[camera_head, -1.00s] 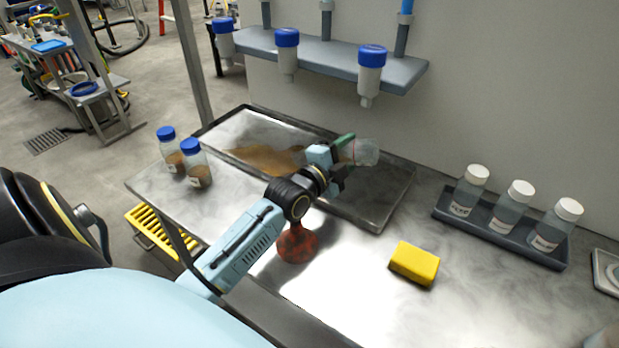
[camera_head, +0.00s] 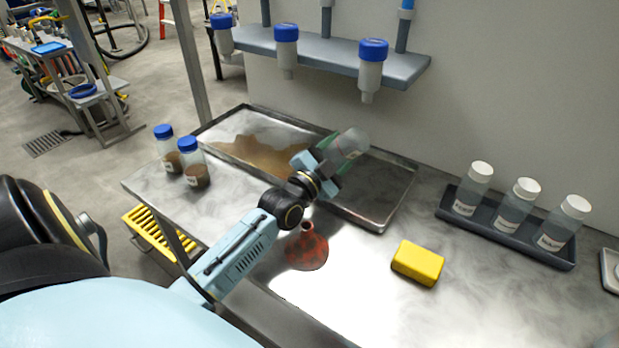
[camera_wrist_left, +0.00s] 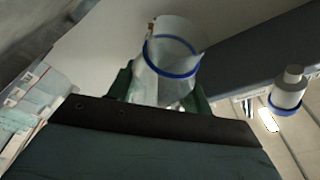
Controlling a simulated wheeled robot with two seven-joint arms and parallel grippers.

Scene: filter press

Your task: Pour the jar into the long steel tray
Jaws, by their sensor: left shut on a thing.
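My left gripper (camera_head: 325,165) is shut on a clear jar (camera_head: 352,142) and holds it tilted above the right part of the long steel tray (camera_head: 385,222). In the left wrist view the jar (camera_wrist_left: 170,62) sits between the green fingers; it is see-through with blue rings and looks empty or nearly so. Brown, muddy liquid (camera_head: 262,150) lies spread over the left and middle of the tray floor. Part of the tray is hidden behind my left arm. My right gripper is not in view.
Two blue-capped jars of brown sediment (camera_head: 194,170) stand left of the tray. A red-brown flask-shaped object (camera_head: 307,250) and a yellow sponge (camera_head: 418,262) are in front. A rack (camera_head: 470,222) with white-capped bottles is at right. A shelf (camera_head: 400,68) with blue-topped bottles hangs above.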

